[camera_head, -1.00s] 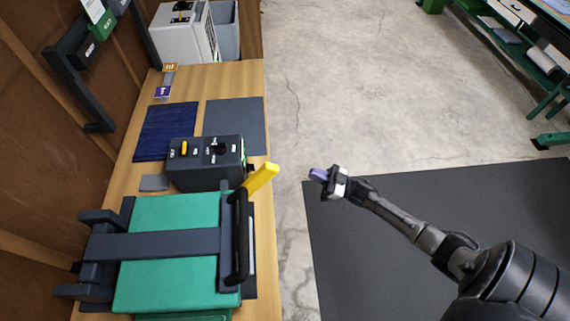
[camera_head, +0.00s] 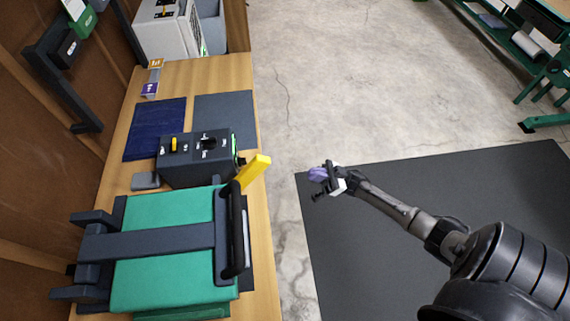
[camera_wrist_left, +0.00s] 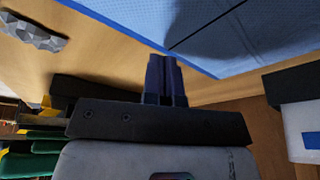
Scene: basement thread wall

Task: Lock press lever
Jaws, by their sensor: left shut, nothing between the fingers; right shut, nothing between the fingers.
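A press with a green body (camera_head: 165,275) and a dark crossbar (camera_head: 150,241) sits on the bench at the lower left. A black handle bar (camera_head: 233,232) runs along its right side. A yellow lever (camera_head: 257,168) sticks up at a tilt from the far end of that bar; its foot is hidden. My right gripper (camera_head: 320,174) is shut and empty, to the right of the yellow lever and apart from it, over the floor. My left gripper is outside the head view; in the left wrist view its dark fingers (camera_wrist_left: 164,76) are shut and empty.
A dark control box (camera_head: 197,157) with a yellow switch stands behind the press. A blue mat (camera_head: 155,130) and a grey mat (camera_head: 225,117) lie beyond it. A dark rack (camera_head: 60,75) is on the left wall. Open floor (camera_head: 330,80) lies right of the bench.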

